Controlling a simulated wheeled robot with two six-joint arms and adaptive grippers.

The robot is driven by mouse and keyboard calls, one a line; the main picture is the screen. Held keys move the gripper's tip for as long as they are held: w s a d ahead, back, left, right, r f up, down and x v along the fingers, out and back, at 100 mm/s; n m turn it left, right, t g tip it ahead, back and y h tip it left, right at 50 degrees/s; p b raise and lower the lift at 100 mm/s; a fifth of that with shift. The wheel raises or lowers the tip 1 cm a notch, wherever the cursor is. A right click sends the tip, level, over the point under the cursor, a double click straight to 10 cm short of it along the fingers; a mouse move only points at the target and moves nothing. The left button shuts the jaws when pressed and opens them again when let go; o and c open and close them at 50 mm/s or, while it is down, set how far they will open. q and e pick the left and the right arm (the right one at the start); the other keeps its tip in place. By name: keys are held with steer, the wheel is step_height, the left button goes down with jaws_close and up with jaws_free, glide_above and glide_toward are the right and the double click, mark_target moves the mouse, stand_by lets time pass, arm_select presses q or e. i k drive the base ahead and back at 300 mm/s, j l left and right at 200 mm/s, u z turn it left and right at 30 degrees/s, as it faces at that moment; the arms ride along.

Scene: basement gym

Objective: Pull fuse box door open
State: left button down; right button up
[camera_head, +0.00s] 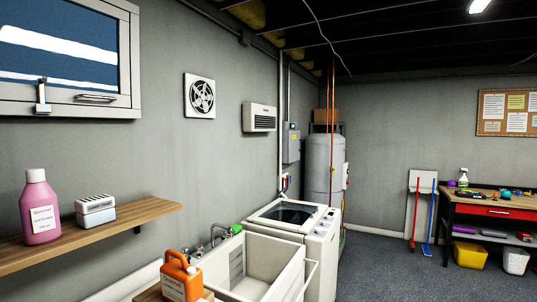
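A grey fuse box (291,143) hangs on the left wall at middle distance, just left of the tall water heater. Its door looks shut, though it is small here and seen at a slant. A conduit runs up the wall beside it. Neither of my grippers shows in the head view.
A washing machine (290,222) and a utility sink (262,262) stand along the wall in front of the fuse box. The water heater (325,165) stands behind them. A wooden shelf (85,236) juts out at near left. A workbench (495,208) is at right. Carpet floor (390,275) is clear between.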

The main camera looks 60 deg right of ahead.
mark_target(294, 136)
steer(key=z, duration=2.3)
steer(key=i+l+z, duration=0.35)
steer(key=i+l, duration=0.15)
steer(key=i, duration=0.3)
steer(key=i+l+z, duration=0.2)
steer(key=i, duration=0.2)
steer(key=i+l+z, duration=0.2)
steer(key=i, duration=0.2)
steer(key=i+j, duration=0.1)
steer(key=i, duration=3.25)
steer(key=i+u, duration=0.1)
steer(key=i, duration=0.45)
steer(key=i+l+u, duration=0.15)
steer(key=i, duration=0.35)
steer(key=i+l+u, duration=0.1)
steer(key=i, duration=0.45)
steer(key=i+l+u, duration=0.1)
steer(key=i+l, duration=0.15)
steer(key=i, duration=0.25)
steer(key=i+j+u, duration=0.25)
steer(key=u, duration=0.2)
steer(key=i+u, duration=1.05)
steer(key=i+j, duration=0.05)
steer(key=i, duration=0.05)
